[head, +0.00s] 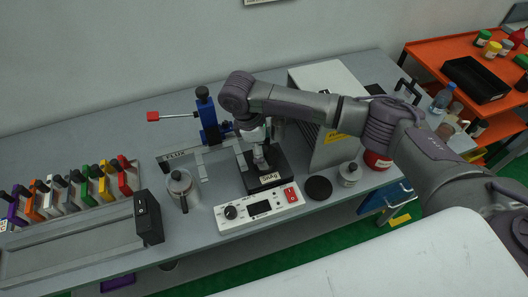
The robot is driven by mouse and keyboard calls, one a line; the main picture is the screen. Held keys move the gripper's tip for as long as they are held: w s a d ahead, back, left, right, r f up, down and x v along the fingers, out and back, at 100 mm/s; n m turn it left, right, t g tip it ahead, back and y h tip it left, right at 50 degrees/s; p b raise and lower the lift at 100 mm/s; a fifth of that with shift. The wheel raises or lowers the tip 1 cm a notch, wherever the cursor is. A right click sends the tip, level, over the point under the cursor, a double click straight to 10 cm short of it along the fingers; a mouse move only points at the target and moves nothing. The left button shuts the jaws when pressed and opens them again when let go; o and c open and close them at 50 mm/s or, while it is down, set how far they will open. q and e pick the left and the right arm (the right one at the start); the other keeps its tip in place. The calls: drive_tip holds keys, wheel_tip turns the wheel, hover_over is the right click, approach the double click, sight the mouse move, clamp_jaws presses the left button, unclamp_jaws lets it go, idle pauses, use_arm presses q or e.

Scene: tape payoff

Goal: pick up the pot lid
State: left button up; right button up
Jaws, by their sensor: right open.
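A flat black round disc (318,187), which looks like the pot lid, lies on the grey bench right of the white control box (260,208). My right gripper (261,163) points down over a black square unit (291,176) behind the control box, left of the disc and apart from it. Its jaws are open; the fingertips are small and what lies between them is hard to make out. A silver pot (181,188) with a side handle stands to the left. My left gripper is not in view.
A silver jar (349,175) stands close right of the disc, with a red container (377,160) behind it. A grey cabinet (328,90) and blue clamp (209,118) stand behind. A rack of coloured-handled tools (75,190) is left. An orange cart (425,52) is right.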

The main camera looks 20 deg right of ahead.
drive_tip(key=shift+s+r, duration=0.1)
drive_tip(key=shift+s, duration=0.05)
drive_tip(key=c, duration=1.5)
clamp_jaws()
drive_tip(key=shift+f, duration=0.25)
drive_tip(key=shift+s, duration=0.1)
drive_tip(key=shift+r, duration=0.15)
